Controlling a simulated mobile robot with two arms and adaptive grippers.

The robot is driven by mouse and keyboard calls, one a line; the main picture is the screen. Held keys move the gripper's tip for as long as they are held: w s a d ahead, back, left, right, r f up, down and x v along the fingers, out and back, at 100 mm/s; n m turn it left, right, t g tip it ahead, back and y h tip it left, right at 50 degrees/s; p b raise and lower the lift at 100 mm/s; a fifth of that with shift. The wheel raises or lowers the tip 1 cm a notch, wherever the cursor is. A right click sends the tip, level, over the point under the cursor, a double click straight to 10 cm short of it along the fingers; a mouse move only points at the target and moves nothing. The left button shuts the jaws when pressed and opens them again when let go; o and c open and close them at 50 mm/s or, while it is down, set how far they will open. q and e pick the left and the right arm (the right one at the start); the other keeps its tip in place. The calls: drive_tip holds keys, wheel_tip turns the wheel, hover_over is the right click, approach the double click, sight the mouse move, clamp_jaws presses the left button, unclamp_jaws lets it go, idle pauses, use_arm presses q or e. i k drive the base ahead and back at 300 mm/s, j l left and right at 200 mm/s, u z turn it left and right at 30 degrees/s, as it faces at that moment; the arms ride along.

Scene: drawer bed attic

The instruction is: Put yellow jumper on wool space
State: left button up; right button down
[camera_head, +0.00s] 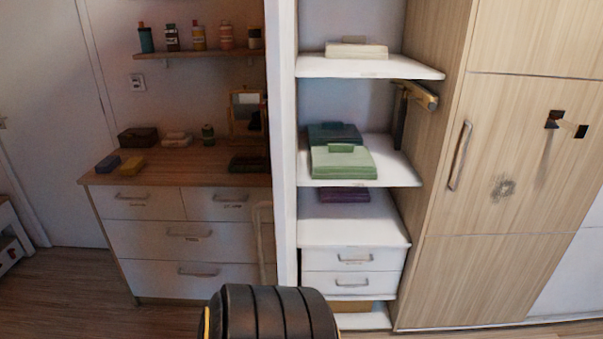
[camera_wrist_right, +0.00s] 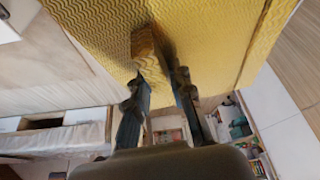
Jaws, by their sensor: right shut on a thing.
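The yellow jumper (camera_wrist_right: 215,40) is a folded, ribbed yellow slab that fills the top of the right wrist view. My right gripper (camera_wrist_right: 160,75) is shut on a raised tab of the jumper, with a dark finger on each side. Neither the jumper nor this gripper shows in the head view, and my left gripper is not in view. In the head view, a white wardrobe bay has a top shelf (camera_head: 365,69), a middle shelf (camera_head: 398,172) and a lower surface (camera_head: 350,228). Their front labels are too small to read, so I cannot tell which is the wool space.
Green folded clothes (camera_head: 343,163) lie on the middle shelf, a cream one (camera_head: 356,50) on the top shelf, a purple one (camera_head: 343,195) at the back of the lower surface, whose front is clear. A rail bracket (camera_head: 416,95) juts from the right wall. A dresser (camera_head: 185,235) stands left.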

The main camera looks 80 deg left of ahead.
sight(345, 232)
drive_tip(key=i+j+u, duration=0.1)
drive_tip(key=u, duration=0.35)
drive_tip(key=i+u, duration=0.25)
drive_tip(key=u, duration=0.2)
drive_tip(key=i+u, duration=0.2)
drive_tip(key=u, duration=0.2)
drive_tip(key=i+l+u, duration=0.15)
drive_tip(key=u, duration=0.3)
drive_tip(key=i+l+u, duration=0.15)
drive_tip(key=u, duration=0.3)
drive_tip(key=i+u, duration=0.3)
drive_tip(key=u, duration=0.15)
drive_tip(key=i+l+u, duration=0.2)
drive_tip(key=u, duration=0.3)
drive_tip(key=i+l+u, duration=0.25)
drive_tip(key=u, duration=0.2)
